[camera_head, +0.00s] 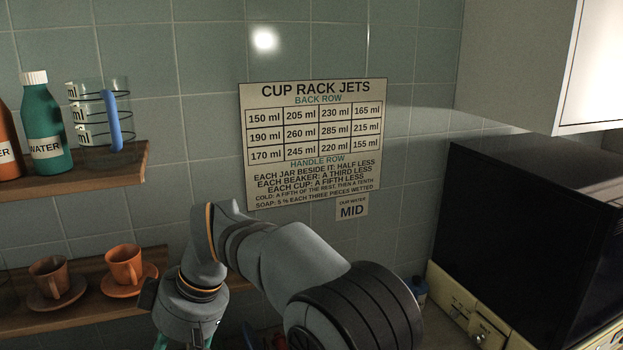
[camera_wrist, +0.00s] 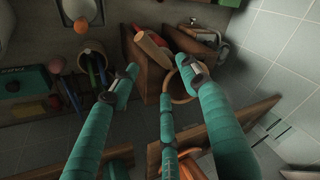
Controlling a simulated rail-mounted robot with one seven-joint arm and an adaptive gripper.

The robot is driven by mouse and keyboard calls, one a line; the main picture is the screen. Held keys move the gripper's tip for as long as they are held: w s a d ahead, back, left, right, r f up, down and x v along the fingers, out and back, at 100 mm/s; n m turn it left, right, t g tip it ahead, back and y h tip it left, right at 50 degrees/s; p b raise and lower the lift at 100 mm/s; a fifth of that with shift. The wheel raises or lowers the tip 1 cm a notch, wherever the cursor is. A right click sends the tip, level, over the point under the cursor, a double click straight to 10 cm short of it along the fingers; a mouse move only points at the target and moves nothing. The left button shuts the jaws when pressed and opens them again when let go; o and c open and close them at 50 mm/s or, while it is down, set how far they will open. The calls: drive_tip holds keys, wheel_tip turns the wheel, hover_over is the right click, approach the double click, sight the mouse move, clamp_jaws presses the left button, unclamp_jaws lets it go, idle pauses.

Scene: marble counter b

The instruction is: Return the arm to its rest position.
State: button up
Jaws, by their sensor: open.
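My arm (camera_head: 300,262) reaches across the lower middle of the head view, in front of the tiled wall. Its wrist bends down, and the gripper end is mostly cut off by the bottom edge there. In the wrist view my gripper (camera_wrist: 158,78) shows teal fingers spread apart with nothing held between them. A brown round-rimmed vessel (camera_wrist: 178,92) lies beyond the fingers, partly hidden by them. I cannot tell from this view whether a finger touches it.
An upper shelf (camera_head: 95,180) holds a teal water bottle (camera_head: 44,125) and a clear beaker (camera_head: 88,125). Terracotta cups (camera_head: 123,262) stand on a lower shelf left of my wrist. A black box-shaped appliance (camera_head: 510,240) stands right, below a white cabinet (camera_head: 520,70). A sign (camera_head: 312,140) hangs behind.

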drive_tip(key=p+x, duration=0.1)
drive_tip(key=x, duration=0.2)
drive_tip(key=shift+a+f, duration=0.2)
drive_tip(key=shift+a, duration=0.05)
wheel_tip(320, 180, up, 10)
drive_tip(key=p, duration=1)
drive_tip(key=shift+p, duration=0.4)
